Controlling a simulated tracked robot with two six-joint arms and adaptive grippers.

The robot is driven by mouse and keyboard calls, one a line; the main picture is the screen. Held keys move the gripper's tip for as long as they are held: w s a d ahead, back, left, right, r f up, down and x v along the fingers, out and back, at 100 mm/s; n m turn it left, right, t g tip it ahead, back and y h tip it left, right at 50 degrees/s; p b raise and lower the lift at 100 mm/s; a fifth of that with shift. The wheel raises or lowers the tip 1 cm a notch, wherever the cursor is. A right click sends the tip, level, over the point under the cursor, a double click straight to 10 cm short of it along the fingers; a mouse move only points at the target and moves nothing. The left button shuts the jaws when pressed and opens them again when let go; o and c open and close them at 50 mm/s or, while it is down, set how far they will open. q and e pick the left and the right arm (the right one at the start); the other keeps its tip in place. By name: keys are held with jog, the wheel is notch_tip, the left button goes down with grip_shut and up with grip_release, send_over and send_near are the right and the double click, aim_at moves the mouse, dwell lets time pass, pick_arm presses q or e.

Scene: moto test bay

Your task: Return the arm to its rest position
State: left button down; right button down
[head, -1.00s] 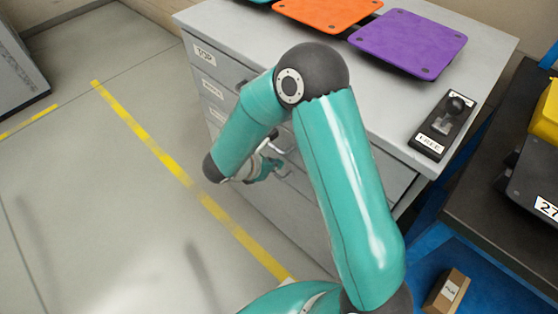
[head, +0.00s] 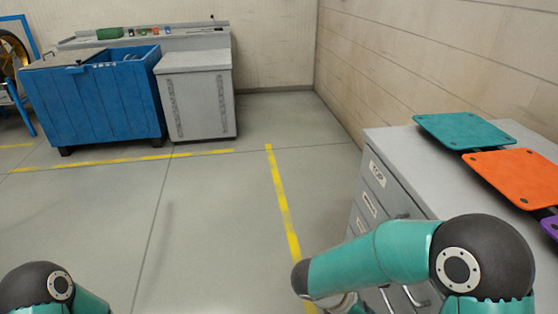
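My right arm (head: 400,252) comes in at the lower right, bent at its dark elbow, with its forearm reaching left in front of the grey drawer cabinet (head: 390,185). Part of its wrist (head: 345,303) shows at the bottom edge; the gripper fingers are out of sight. My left arm (head: 40,287) shows only as a dark and teal joint in the lower left corner, and its gripper is outside the picture. The cabinet front carries a TOP label, and its lower part is hidden by my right arm.
Teal (head: 464,130), orange (head: 515,175) and purple (head: 551,226) plates stand on the cabinet top. A blue bin (head: 95,105) and a grey cabinet (head: 198,100) stand at the back left. The floor (head: 200,220) between is clear, with yellow lines (head: 283,205).

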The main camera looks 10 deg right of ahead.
jog(key=s+a+f+m+y, duration=0.5)
jog(key=s+f+m+y, duration=0.1)
jog(key=f+m, duration=0.4)
jog(key=s+a+f+m+y, duration=0.5)
jog(key=a+f+m+y, duration=0.1)
jog(key=f+m, duration=0.45)
notch_tip(320, 180, up, 17)
jog(key=p, duration=1.6)
jog(key=shift+w+f+t, duration=0.2)
jog(key=shift+t, duration=0.1)
jog(key=shift+f, duration=0.1)
